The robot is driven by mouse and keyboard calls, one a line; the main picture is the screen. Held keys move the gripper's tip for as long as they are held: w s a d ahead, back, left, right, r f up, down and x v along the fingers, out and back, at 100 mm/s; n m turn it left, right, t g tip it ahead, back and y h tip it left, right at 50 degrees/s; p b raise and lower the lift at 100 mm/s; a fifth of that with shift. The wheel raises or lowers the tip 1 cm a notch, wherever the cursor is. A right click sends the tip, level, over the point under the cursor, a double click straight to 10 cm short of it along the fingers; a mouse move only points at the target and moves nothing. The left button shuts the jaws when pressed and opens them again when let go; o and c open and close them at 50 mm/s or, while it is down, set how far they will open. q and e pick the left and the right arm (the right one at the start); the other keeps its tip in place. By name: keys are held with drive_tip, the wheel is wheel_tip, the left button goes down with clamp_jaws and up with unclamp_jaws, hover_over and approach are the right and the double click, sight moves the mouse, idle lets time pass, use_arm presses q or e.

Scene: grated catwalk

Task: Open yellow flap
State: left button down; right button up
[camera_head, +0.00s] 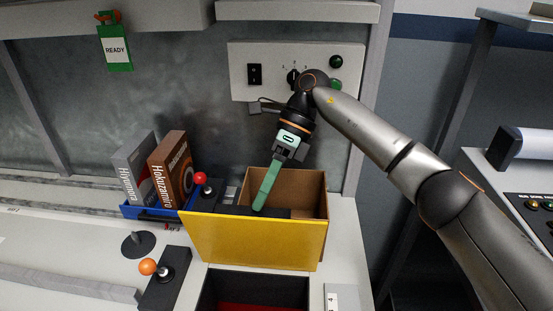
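A yellow flap (255,242) stands as a broad, slightly tilted panel at the front of an open cardboard-brown box (312,187). My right gripper (260,205) reaches down from the upper right. Its long green finger part points down and left, with the tip just behind the flap's top edge, over or in the box. Whether the tip touches the flap I cannot tell. The fingers show side-on as one green strip, so their opening is hidden. My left gripper is not in view.
Left of the flap, a blue bin (131,212) holds boxes or books (170,170). A red-knobbed lever (200,178) and an orange-knobbed lever (148,267) stand nearby. A dark recess (255,289) lies below the flap. A switch panel (262,58) is behind my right wrist.

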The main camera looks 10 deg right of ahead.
drive_tip(key=p+v, duration=0.1)
drive_tip(key=v, duration=0.9)
drive_tip(key=shift+s+a+r, duration=0.15)
drive_tip(key=shift+s+r, duration=0.1)
drive_tip(key=shift+s, duration=0.1)
